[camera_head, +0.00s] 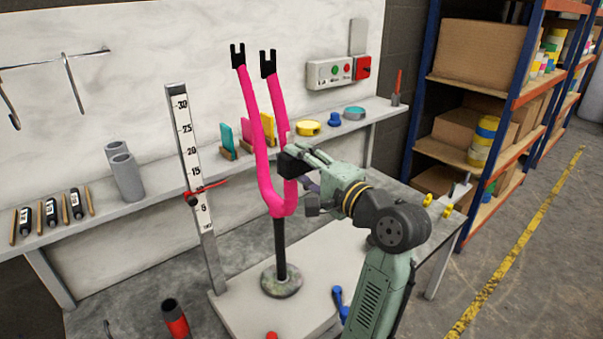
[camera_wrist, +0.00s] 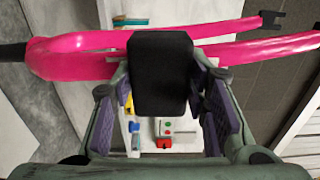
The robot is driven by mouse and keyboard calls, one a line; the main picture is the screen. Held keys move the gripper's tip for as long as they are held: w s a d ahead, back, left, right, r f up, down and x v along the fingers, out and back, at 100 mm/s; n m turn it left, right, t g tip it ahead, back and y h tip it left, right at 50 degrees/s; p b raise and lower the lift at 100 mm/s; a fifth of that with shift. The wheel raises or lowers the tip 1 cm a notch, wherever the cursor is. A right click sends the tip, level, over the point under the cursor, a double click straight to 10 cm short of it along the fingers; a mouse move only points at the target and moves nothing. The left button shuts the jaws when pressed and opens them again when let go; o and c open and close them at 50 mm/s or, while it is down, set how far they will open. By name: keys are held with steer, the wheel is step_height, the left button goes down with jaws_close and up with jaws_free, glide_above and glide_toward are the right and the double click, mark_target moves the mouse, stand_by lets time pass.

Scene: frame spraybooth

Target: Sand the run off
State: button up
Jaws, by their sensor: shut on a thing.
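A bright pink fork-shaped frame part (camera_head: 263,175) stands upright on a black post (camera_head: 280,250) with a round base. Two black ends top its prongs. My gripper (camera_head: 303,172) is at the right prong, shut on a black block (camera_wrist: 161,75). The block sits between the fingers in the wrist view, in front of the pink part (camera_wrist: 80,55), and hides some of it. The block looks close to or against the right prong; I cannot tell if they touch. The run itself cannot be made out.
A measuring post (camera_head: 196,185) with a red pointer stands left of the fork. A back shelf (camera_head: 235,165) holds colored blocks, tape rolls and dark bottles. A control box (camera_head: 338,71) is on the wall. Blue racks (camera_head: 480,110) stand right. The floor beyond is open.

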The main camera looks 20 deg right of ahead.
steer(key=shift+r, duration=3.8)
steer(key=b, duration=0.3)
glide_above(291, 187)
steer(key=v, duration=0.3)
steer(key=shift+f, duration=2.85)
steer(key=shift+s+d+f+b, duration=0.1)
steer(key=shift+f+b, duration=0.8)
steer(key=shift+f, duration=1.3)
steer(key=shift+s+d+f+b, duration=0.15)
steer(key=shift+f+b, duration=0.75)
steer(key=shift+f, duration=1.35)
steer(key=shift+a, duration=0.1)
steer(key=shift+s, duration=0.1)
steer(key=shift+p+v, duration=0.65)
steer(key=shift+v, duration=2.25)
steer(key=shift+s+r, duration=0.1)
steer(key=shift+s, duration=0.05)
